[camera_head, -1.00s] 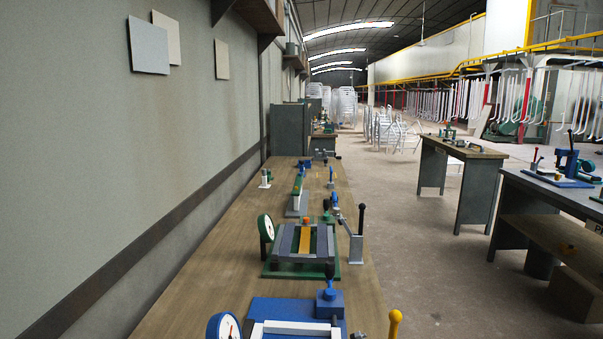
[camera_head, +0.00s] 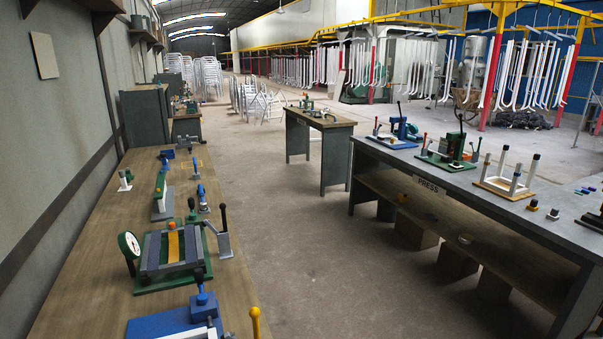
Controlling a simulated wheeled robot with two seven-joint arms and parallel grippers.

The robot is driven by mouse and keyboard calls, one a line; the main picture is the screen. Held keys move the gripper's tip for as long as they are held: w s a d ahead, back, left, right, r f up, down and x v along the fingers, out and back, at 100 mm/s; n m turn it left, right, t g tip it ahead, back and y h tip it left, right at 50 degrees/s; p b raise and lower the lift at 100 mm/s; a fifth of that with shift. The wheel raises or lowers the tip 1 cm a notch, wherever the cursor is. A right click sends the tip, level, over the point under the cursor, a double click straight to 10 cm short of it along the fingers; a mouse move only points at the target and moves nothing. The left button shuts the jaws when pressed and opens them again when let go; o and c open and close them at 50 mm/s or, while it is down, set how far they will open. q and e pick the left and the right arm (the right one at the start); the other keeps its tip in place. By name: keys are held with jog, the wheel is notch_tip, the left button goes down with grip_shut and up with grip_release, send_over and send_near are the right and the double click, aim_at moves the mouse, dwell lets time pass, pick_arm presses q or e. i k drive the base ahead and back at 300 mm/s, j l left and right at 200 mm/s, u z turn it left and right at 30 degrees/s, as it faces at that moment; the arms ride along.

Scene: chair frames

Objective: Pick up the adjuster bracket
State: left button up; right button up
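I cannot tell which of the parts in view is the adjuster bracket. A long wooden bench (camera_head: 105,215) on the left holds a green fixture (camera_head: 175,262) with grey bars, a yellow strip and a round dial. A blue fixture (camera_head: 165,324) stands nearer, cut off by the bottom edge. A grey post with a black-knobbed lever (camera_head: 224,240) stands to the right of the green fixture. Farther back are a green and white upright piece (camera_head: 160,195) and small blue clamps (camera_head: 202,198). Neither of my grippers is in view.
On the right, a grey bench marked PRESS (camera_head: 440,184) carries a blue press (camera_head: 403,130), a green press (camera_head: 453,146) and a wooden-based stand (camera_head: 507,180). A smaller table (camera_head: 318,120) stands between. Open concrete floor (camera_head: 290,250) separates the benches.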

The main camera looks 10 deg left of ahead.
aim_at(165, 165)
jog(key=i+l, duration=0.2)
jog(key=l, duration=0.2)
jog(key=i+l, duration=0.2)
jog(key=l, duration=0.25)
jog(key=i+l+z, duration=0.1)
jog(key=l, duration=0.3)
jog(key=i+l, duration=0.3)
jog(key=i+u, duration=0.35)
jog(key=i+l+u, duration=0.3)
jog(key=i, duration=0.25)
jog(key=i+l+u, duration=0.15)
jog(key=i+u, duration=0.3)
jog(key=i, duration=0.85)
jog(key=i+u, duration=0.15)
jog(key=i, duration=0.85)
jog(key=i+l+u, duration=0.1)
jog(key=i+u, duration=0.35)
jog(key=i+l+u, duration=0.3)
jog(key=i+u, duration=0.15)
jog(key=i+l+u, duration=0.45)
jog(key=k+j, duration=0.05)
